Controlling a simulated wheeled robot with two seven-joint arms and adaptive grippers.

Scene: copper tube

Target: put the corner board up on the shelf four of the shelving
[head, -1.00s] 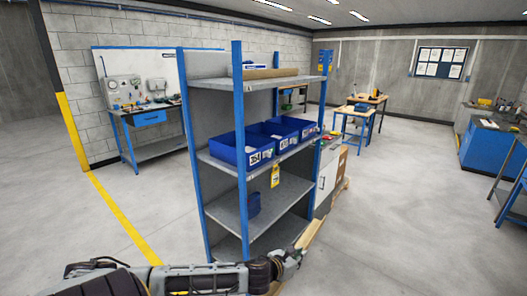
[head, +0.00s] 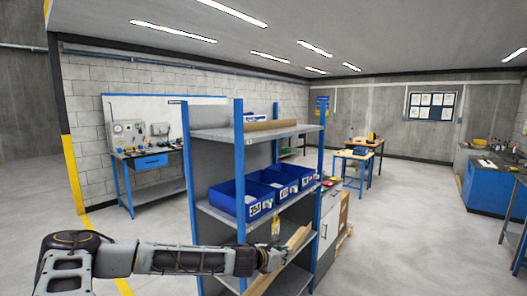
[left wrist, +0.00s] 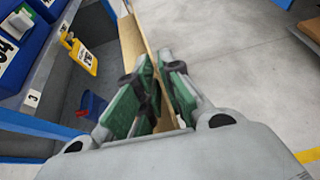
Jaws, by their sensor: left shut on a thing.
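My left gripper (head: 274,260) is shut on a long tan corner board (head: 298,238), in front of the shelving (head: 240,165). The board slants up to the right, just below the level of the shelf with the bins. In the left wrist view the green-padded fingers (left wrist: 158,80) pinch the board (left wrist: 132,42), which runs away from me past the shelving's edge. The shelving has blue posts and grey shelves. On its top shelf (head: 205,133) lies another tan length (head: 272,125) beside a small blue-and-white item. My right gripper is out of view.
Blue bins (head: 238,199) with labels fill the shelf under the top one. A yellow tag (left wrist: 83,55) hangs from its front edge, close to the board. A small blue bin (left wrist: 92,105) sits on a lower shelf.

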